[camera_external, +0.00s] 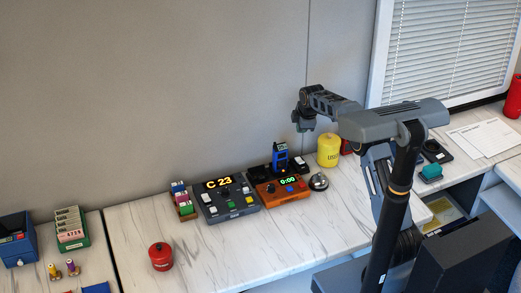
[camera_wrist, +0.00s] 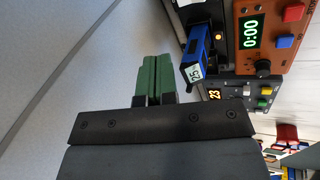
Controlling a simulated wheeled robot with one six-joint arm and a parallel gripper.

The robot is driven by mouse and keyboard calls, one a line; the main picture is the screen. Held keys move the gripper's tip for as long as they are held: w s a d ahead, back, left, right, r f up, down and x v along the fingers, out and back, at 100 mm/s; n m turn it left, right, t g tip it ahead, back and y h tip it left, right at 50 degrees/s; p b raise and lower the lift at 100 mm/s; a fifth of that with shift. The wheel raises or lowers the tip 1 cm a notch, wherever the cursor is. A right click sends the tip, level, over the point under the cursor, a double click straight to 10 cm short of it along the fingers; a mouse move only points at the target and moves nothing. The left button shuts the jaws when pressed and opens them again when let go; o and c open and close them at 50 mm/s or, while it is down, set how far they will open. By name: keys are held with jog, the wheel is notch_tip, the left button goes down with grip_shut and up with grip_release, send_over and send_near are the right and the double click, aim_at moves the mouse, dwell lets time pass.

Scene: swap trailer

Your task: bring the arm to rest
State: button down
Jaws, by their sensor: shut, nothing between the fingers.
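My gripper (camera_external: 303,120) is raised in front of the grey wall, above the back of the marble-topped counter (camera_external: 130,225). In the wrist view its green fingers (camera_wrist: 152,64) are together with nothing between them. My arm reaches up from the lower right and bends to the left. A blue handheld device (camera_external: 280,157) stands upright below the gripper; in the wrist view it reads 25 and is to the right of the fingers, apart from them.
A grey console (camera_external: 228,207) reads C 23, beside an orange timer box (camera_external: 283,197) reading 0:00. A yellow canister (camera_external: 328,150), silver bell (camera_external: 319,182) and red canister (camera_external: 161,257) stand on the counter. A window with blinds (camera_external: 450,45) is behind my arm. Air around the gripper looks clear.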

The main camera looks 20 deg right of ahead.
jog(key=s+f+m+g, duration=0.2)
jog(key=s+f+m, duration=0.1)
jog(key=s+m, duration=0.5)
jog(key=s+r+m+p, duration=0.1)
jog(key=s+r+m, duration=0.2)
jog(key=s, duration=1.1)
jog(key=s+r+m+t+p, duration=0.1)
jog(key=s+r+m, duration=0.3)
jog(key=s, duration=1.1)
notch_tip(320, 180, up, 3)
jog(key=shift+a+f+t+p, duration=0.1)
jog(key=shift+a+t+p, duration=0.2)
jog(key=shift+p, duration=0.15)
jog(key=shift+s, duration=0.1)
